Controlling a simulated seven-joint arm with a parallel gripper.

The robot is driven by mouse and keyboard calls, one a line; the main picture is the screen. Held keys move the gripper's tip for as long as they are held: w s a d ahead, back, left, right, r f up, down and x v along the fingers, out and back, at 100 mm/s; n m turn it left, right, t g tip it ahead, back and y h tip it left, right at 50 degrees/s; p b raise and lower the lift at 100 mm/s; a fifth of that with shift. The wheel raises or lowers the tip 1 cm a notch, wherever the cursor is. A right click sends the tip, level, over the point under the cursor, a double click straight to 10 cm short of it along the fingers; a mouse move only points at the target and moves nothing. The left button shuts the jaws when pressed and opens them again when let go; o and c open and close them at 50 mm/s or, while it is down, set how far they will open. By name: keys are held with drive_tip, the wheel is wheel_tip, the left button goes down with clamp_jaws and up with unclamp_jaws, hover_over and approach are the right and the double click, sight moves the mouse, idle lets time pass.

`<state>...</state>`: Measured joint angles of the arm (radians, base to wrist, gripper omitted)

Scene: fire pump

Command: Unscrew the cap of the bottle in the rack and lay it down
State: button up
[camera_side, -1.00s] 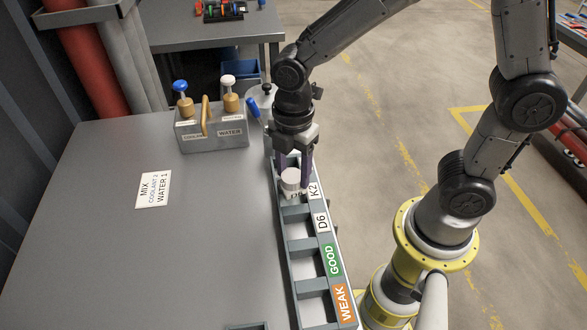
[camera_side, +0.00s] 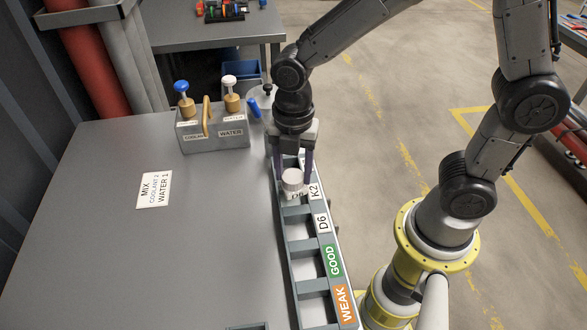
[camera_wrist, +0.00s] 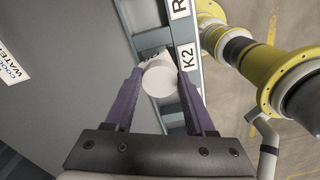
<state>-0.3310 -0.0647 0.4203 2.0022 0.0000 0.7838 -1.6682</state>
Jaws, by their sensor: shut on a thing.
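The bottle (camera_side: 294,194) stands in the rack (camera_side: 298,226) in the K2 compartment, with part of a D6 label showing on its body. Its round white cap (camera_side: 292,178) faces up. My gripper (camera_side: 293,180) points down over that end of the rack, its two purple fingers on either side of the cap. In the wrist view, my gripper (camera_wrist: 158,82) is shut on the cap (camera_wrist: 160,80), with one finger against each side. The cap appears to sit on the bottle; the joint between them is hard to see.
The rack has open compartments labelled D6, GOOD and WEAK towards the front. A grey box (camera_side: 212,130) with a blue-topped and a white-topped plunger stands at the back. A MIX card (camera_side: 154,189) lies on the table (camera_side: 130,260), which is otherwise largely clear.

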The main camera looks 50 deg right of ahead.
drive_tip(key=n, duration=0.4)
drive_tip(key=shift+n, duration=0.3)
drive_tip(key=shift+w+a+n, duration=0.1)
drive_tip(key=shift+n, duration=2)
drive_tip(key=n, duration=0.4)
drive_tip(key=shift+a+n, duration=0.1)
drive_tip(key=shift+n, duration=0.2)
drive_tip(key=o, duration=1.5)
